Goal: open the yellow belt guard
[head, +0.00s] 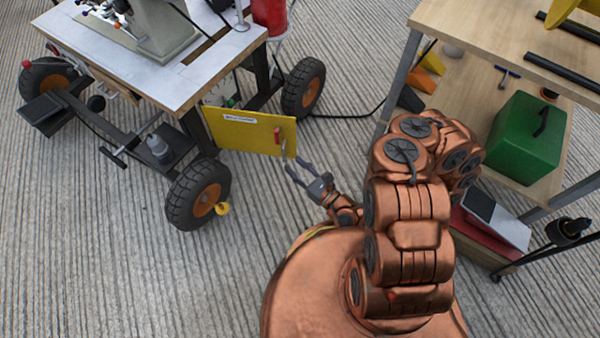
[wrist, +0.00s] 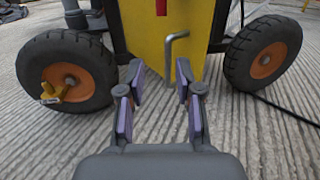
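The yellow belt guard (head: 245,134) is a flat panel with a white label low on the wheeled machine cart. It also shows in the wrist view (wrist: 148,32), straight ahead between two wheels. I cannot tell whether it stands shut or ajar. A grey bent handle (wrist: 171,52) sticks out of its face, below a red part (head: 277,135). My gripper (head: 297,167) is just in front of the guard's right end. In the wrist view its fingers (wrist: 160,80) are apart and empty, below the handle. I see no clear contact with the handle.
Orange-hubbed black wheels stand on both sides of the guard, left (head: 198,194) and right (head: 303,87). A black cable (head: 345,115) runs along the ribbed floor. A wooden shelf unit (head: 470,110) with a green box (head: 524,140) stands close on the right.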

